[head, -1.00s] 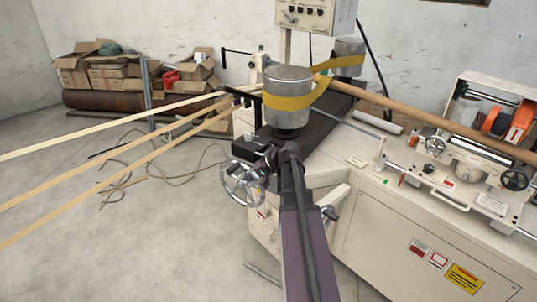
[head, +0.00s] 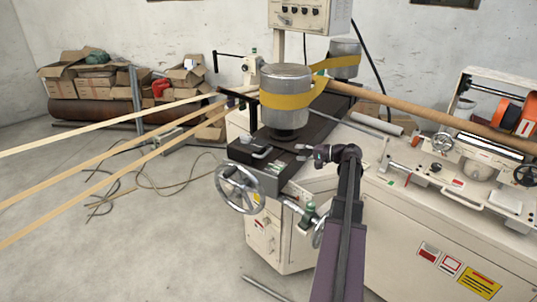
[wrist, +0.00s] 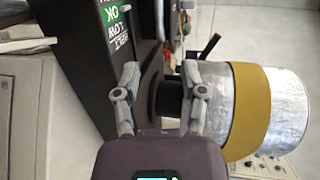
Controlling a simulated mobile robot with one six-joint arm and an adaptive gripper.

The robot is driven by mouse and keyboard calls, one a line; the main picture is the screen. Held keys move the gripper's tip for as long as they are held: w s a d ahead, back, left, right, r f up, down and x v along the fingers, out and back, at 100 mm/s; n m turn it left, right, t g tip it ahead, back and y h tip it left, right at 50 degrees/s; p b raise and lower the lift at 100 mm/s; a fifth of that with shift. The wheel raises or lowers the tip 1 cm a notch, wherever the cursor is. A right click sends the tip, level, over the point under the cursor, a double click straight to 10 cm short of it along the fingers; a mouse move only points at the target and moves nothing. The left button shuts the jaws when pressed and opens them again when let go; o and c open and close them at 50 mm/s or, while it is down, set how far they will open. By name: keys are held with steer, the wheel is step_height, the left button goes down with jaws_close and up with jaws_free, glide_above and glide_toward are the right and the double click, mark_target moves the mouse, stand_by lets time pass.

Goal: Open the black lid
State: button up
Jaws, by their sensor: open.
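The black lid (head: 243,152) appears to be the dark flat cover at the near end of the machine's dark beam, with a small bar handle (head: 262,153) on it. It looks shut. My gripper (head: 299,151) is open and empty, to the right of the lid and apart from it, pointing left. In the wrist view my gripper (wrist: 160,72) has spread fingers, with the short black post (wrist: 167,98) under the metal drum (wrist: 270,110) behind them. I cannot make out the handle in that view.
The drum (head: 287,88) with a yellow belt stands just behind the lid. A handwheel (head: 240,188) sticks out below it at the front. The long cream machine bench (head: 430,225) lies to the right. Floor at the left is mostly clear, with loose cables.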

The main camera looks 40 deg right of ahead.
mark_target(268, 151)
stand_by(0.4)
steer(key=b+x, duration=0.3)
steer(key=x, duration=1)
steer(key=shift+w+a+f, duration=0.1)
steer(key=shift+w+f, duration=0.05)
steer(key=shift+w, duration=0.2)
